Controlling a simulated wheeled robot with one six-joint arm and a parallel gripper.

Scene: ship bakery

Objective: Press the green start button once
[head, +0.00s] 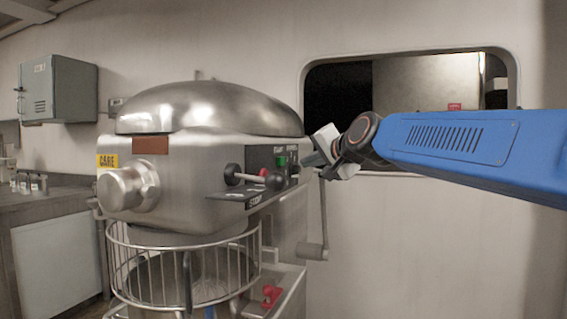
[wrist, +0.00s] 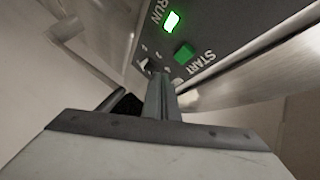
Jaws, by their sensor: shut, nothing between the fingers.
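The green start button (wrist: 184,52) is a square button on the mixer's dark control panel, beside the word START in the wrist view. In the head view it shows small and green (head: 281,162) under its label. My gripper (wrist: 160,78) is shut and empty, its fingers pointing at the panel. In the wrist view its tips appear just below and left of the button. In the head view my gripper (head: 306,161) is at the right end of the panel, right of the button. I see no contact with the button; the exact gap is unclear.
A bright green lamp (wrist: 172,22) beside the word RUN is lit.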

